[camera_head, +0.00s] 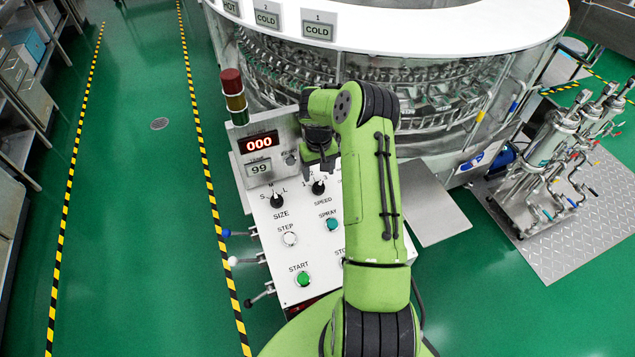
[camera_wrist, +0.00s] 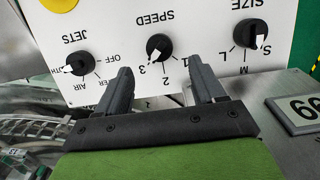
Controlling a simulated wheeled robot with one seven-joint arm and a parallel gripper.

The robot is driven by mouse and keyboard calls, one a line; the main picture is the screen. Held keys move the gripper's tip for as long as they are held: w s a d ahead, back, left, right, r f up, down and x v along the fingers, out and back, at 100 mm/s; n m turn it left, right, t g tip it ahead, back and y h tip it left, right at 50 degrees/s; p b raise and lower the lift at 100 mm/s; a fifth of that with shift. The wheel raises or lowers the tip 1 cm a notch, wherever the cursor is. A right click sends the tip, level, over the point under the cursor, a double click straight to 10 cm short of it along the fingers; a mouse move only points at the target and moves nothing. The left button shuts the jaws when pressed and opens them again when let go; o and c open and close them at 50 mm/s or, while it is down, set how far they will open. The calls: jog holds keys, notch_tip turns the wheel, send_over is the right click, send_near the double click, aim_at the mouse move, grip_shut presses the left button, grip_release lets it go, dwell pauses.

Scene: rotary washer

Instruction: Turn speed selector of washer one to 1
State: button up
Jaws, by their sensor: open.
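The black SPEED selector knob (camera_head: 318,188) sits on the white sloping control panel (camera_head: 262,225), under the digital displays. It also shows in the wrist view (camera_wrist: 159,46), where the panel appears upside down. Its white mark points down and left there, towards the 3 side and away from the 1. My gripper (camera_wrist: 161,70) is open and empty, with the knob lying between and just beyond its fingertips. I see no contact with the knob. In the head view my gripper (camera_head: 320,166) hangs just above the knob and hides part of the panel.
The SIZE knob (camera_head: 277,201) is left of the SPEED knob, and the JETS knob (camera_wrist: 78,63) is on its other side. SPRAY (camera_head: 332,225), STEP (camera_head: 289,239) and START (camera_head: 303,279) buttons lie below. The rotary washer (camera_head: 420,85) stands behind.

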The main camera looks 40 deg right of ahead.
aim_at(318, 186)
notch_tip(318, 186, down, 6)
jog(key=shift+s+f, duration=0.15)
jog(key=c, duration=1)
jog(key=shift+c, duration=0.2)
jog(key=shift+n+b, duration=0.35)
jog(key=shift+n, duration=0.05)
jog(key=n+h+b, duration=0.1)
jog(key=n+b, duration=0.1)
jog(key=n, duration=0.1)
jog(key=shift+a+f+n+b, duration=0.1)
jog(key=shift+a+n+b, duration=0.05)
jog(key=shift+n+b, duration=0.2)
jog(key=n+h+b, duration=0.1)
jog(key=n+b, duration=0.1)
jog(key=n, duration=0.2)
jog(key=shift+a, duration=0.1)
jog(key=n+t+h+b, duration=0.1)
jog(key=n+b, duration=0.1)
jog(key=n, duration=0.2)
jog(key=shift+s+a+n, duration=0.1)
jog(key=shift+n, duration=0.25)
jog(key=n+t+b, duration=0.1)
jog(key=n, duration=0.3)
jog(key=shift+s+h, duration=0.1)
jog(key=shift+h, duration=0.2)
jog(key=shift+n, duration=0.3)
